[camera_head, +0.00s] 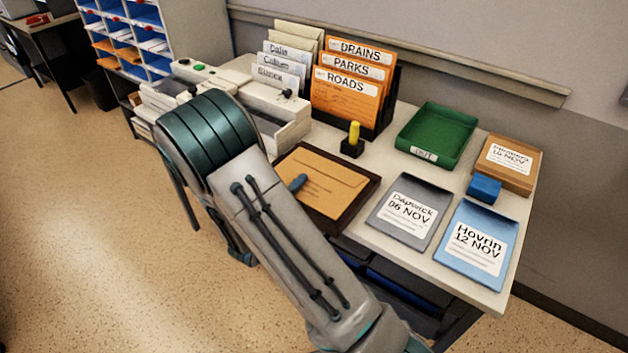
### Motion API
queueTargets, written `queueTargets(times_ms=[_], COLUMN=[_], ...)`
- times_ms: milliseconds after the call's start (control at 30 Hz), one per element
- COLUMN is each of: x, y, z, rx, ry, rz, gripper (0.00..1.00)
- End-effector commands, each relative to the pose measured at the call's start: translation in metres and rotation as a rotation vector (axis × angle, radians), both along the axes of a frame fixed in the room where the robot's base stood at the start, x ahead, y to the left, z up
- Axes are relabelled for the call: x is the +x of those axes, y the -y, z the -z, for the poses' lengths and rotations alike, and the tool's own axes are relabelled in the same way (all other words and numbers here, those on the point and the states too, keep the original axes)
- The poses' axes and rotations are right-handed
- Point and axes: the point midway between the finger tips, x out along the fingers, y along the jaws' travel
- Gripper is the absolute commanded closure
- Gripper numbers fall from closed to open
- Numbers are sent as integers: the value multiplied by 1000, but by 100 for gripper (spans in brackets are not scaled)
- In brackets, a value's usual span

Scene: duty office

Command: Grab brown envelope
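A brown envelope (331,178) lies flat in a shallow dark brown tray (368,199) on the desk, its flap side up. My arm covers the left part of the tray and envelope. A small blue piece (298,183) shows at the envelope's left, beside my arm; I cannot tell what it is. My gripper cannot be made out; my arm's upper links hide that area.
An orange folder rack (346,91) and a yellow-handled stamp (353,135) stand behind the tray. A green tray (434,134), brown box (507,163), blue block (484,188), grey folder (404,213) and blue folder (474,243) are to the right. Sorting machinery (276,101) is at left.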

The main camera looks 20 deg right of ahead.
Motion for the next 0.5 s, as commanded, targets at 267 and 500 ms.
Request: queueTargets(times_ms=[267, 500], x=[0, 0], y=[0, 0], z=[0, -5], rx=[0, 0], ry=[0, 1], rz=[0, 1], gripper=[100, 100])
